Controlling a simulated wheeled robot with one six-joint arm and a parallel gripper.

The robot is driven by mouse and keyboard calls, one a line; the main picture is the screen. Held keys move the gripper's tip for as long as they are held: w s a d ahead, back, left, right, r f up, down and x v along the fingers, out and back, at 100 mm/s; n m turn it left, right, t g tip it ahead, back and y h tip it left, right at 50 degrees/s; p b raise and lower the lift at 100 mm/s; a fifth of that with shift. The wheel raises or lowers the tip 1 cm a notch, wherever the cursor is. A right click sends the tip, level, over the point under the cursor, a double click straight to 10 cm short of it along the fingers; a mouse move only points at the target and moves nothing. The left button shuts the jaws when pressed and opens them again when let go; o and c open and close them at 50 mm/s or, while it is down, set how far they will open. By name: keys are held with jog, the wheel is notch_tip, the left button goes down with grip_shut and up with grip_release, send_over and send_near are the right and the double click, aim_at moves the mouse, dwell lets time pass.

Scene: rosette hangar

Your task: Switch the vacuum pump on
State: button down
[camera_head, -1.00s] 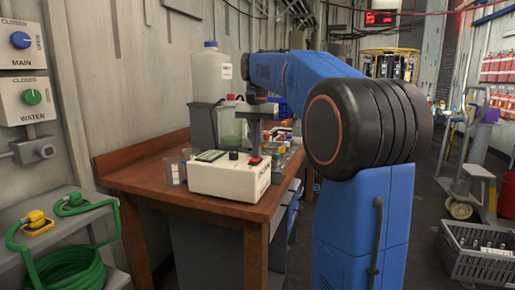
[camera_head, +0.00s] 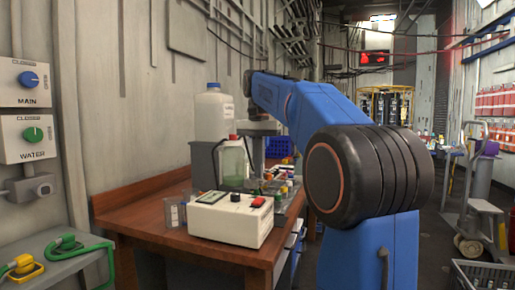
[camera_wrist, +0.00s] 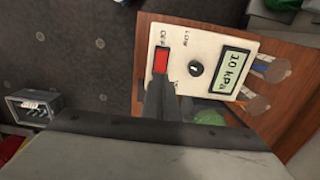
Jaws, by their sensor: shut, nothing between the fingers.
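The vacuum pump is a white box (camera_head: 228,221) at the front of the brown workbench. Its top carries a red switch (camera_head: 258,202), a black knob and a display. The wrist view shows the red switch (camera_wrist: 161,60) with a label like "OFF" beside it, the black knob (camera_wrist: 196,68) and the display (camera_wrist: 230,72) reading about 20 kPa. I cannot tell the switch's position. My gripper (camera_wrist: 160,82) is shut and empty. Its tips appear just below the switch in the wrist view.
A large white bottle (camera_head: 213,115) and a red-capped container with green liquid (camera_head: 232,162) stand behind the pump. A blue crate (camera_head: 278,147) and small items lie farther back. Wall boxes with a blue knob (camera_head: 27,79) and a green knob (camera_head: 33,134) hang at left.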

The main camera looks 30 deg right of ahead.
notch_tip(320, 180, up, 7)
send_over(260, 198)
jog(key=a, duration=0.1)
jog(key=shift+s, duration=0.35)
jog(key=shift+w+d+f, duration=0.1)
jog(key=shift+w+d, duration=0.3)
jog(key=shift+d, duration=0.05)
jog(key=shift+f, duration=0.15)
notch_tip(260, 198, down, 14)
jog(key=shift+r, duration=0.1)
dwell(0.5)
